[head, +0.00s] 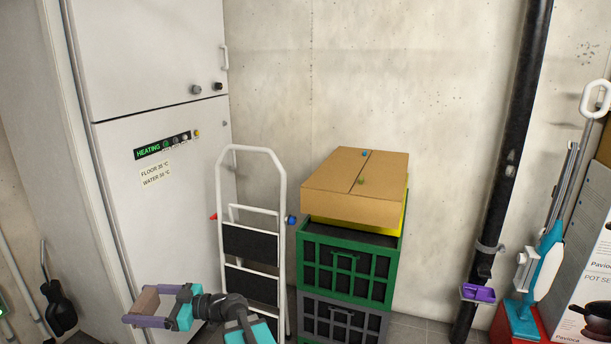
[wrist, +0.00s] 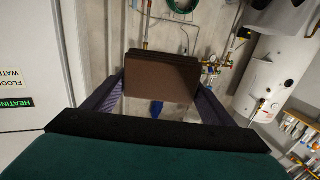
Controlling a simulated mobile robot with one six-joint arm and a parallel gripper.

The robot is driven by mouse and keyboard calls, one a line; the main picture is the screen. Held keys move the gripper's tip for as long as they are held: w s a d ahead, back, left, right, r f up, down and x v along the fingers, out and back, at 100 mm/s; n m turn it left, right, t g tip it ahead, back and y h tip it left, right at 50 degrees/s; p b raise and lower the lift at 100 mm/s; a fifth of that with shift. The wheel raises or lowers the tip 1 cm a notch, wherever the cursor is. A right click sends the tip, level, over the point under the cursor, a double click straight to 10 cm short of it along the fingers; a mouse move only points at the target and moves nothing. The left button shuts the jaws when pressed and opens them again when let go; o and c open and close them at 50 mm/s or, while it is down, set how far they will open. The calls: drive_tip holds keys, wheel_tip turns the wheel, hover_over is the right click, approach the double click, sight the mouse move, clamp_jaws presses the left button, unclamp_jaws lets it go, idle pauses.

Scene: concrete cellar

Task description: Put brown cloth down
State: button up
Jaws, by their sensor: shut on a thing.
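A folded brown cloth (wrist: 160,82) is held between the two purple fingers of my gripper (wrist: 158,92) in the wrist view. The cloth looks like a flat, stacked rectangle. In the head view my gripper (head: 146,312) is at the lower left, in front of the white heating cabinet (head: 160,220). The brown cloth (head: 144,301) shows there as a small patch between the fingers, up in the air. The fingers touch the cloth on both sides.
A white folding step ladder (head: 283,230) stands right of my gripper. Stacked crates, a green one (head: 348,268) among them, carry a closed cardboard box (head: 355,184). A black pipe (head: 505,170), a teal mop (head: 540,270) and boxes stand at right. A white tank (wrist: 280,60) shows in the wrist view.

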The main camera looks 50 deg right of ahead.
drive_tip(key=s+d+r+m+t+h+p, duration=0.1)
drive_tip(key=d+r+m+h+p, duration=0.3)
drive_tip(key=d, duration=0.6)
drive_tip(key=d+r+m+t+h+p, duration=0.2)
drive_tip(key=d+r+h, duration=0.3)
drive_tip(key=d, duration=0.5)
drive_tip(key=s+d+r+m+t+h+p, duration=0.1)
drive_tip(key=d+r+m+h+p, duration=0.3)
drive_tip(key=d, duration=0.6)
drive_tip(key=s+d+r+m+g+h+p, duration=0.2)
drive_tip(key=s+d+r+h, duration=0.2)
drive_tip(key=s+d, duration=0.2)
drive_tip(key=s+d+r+m+g+h+p, duration=0.2)
drive_tip(key=s+d, duration=0.5)
drive_tip(key=d, duration=0.4)
drive_tip(key=s+d+r+m+g+h+p, duration=0.2)
drive_tip(key=s+d+r+h, duration=0.3)
drive_tip(key=d, duration=0.4)
wheel_tip(320, 180, up, 2)
drive_tip(key=shift+s+d+m+g+h+p, duration=0.2)
drive_tip(key=shift+s+m+g+h+p, duration=0.15)
drive_tip(key=shift+s+m+p, duration=0.4)
